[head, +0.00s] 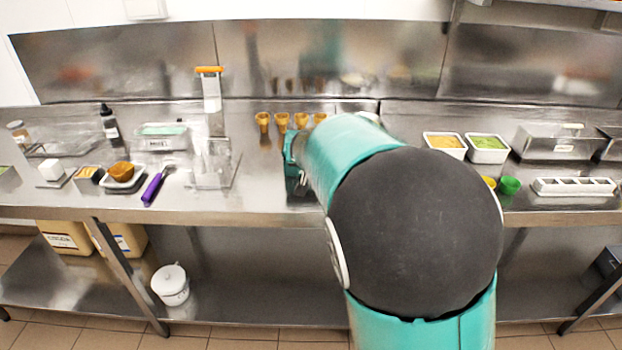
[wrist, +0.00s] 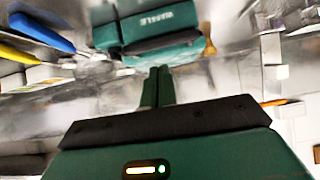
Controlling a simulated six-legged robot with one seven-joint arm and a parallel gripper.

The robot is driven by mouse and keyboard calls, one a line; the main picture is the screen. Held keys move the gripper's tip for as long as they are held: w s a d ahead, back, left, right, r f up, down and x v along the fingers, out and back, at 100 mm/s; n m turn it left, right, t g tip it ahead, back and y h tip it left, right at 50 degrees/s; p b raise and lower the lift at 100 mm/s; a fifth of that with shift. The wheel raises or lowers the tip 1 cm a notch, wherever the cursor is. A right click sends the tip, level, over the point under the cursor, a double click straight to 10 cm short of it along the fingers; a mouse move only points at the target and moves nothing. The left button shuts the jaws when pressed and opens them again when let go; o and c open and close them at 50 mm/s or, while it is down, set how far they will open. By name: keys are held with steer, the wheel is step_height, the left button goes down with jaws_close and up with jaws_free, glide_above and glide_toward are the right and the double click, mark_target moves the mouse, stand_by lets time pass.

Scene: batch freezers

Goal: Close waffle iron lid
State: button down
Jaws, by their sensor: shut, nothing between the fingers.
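My gripper (wrist: 158,72) shows in the wrist view with its two dark green fingers together and nothing between them. Just beyond the fingertips is a dark green boxy shape with pale lettering; I cannot tell whether it is the waffle iron or part of my arm. In the head view, my teal arm with its large dark joint covers the middle of the counter. My gripper end is mostly hidden behind it. I cannot clearly make out the waffle iron or its lid there, and the lid's angle does not show.
Several waffle cones (head: 282,121) stand behind my arm. Left on the steel counter (head: 250,200) are a clear stand (head: 214,165), a purple-handled scoop (head: 154,188) and a dark bottle (head: 110,125). Right are food tubs (head: 488,149), green cups (head: 510,185) and a slotted white holder (head: 575,187).

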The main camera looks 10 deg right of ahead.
steer(key=s+d+f+m+g, duration=0.1)
steer(key=s+d+g, duration=0.15)
steer(key=s, duration=0.65)
steer(key=s+d+f+g, duration=0.1)
steer(key=s+d+f, duration=0.15)
steer(key=s, duration=0.65)
steer(key=s+a+r+n+y, duration=0.1)
steer(key=s+r, duration=0.1)
steer(key=s, duration=0.8)
steer(key=s+a+r+n+g+y, duration=0.1)
steer(key=s+r+n, duration=0.1)
steer(key=s, duration=0.8)
steer(key=shift+a+r, duration=0.4)
steer(key=shift+r, duration=0.45)
